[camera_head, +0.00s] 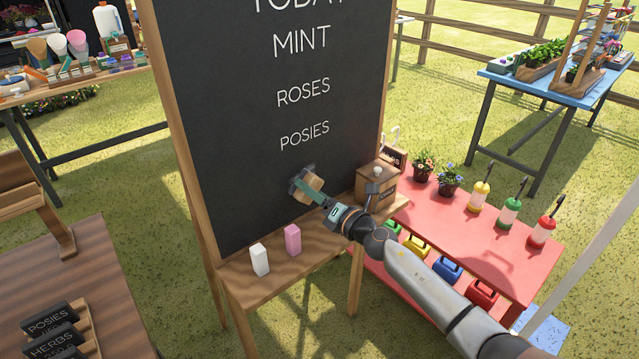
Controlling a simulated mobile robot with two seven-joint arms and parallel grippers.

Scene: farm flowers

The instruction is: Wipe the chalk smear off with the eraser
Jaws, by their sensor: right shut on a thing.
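The blackboard (215,130) stands upright in a wooden frame with "MINT", "ROSES" and "POSIES" written on it. My right gripper (317,197) is shut on the eraser (308,183), a small block with a wooden back. The eraser is at the lower right of the board, below "POSIES", and seems to be against its surface. A faint grey patch of the chalk smear (296,176) shows beside the eraser's upper left; the eraser hides the rest. My left gripper is not in view.
A white chalk block (259,260), a pink chalk block (292,239) and a wooden box (376,184) stand on the board's ledge (265,287). A brown table (100,275) is at left.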

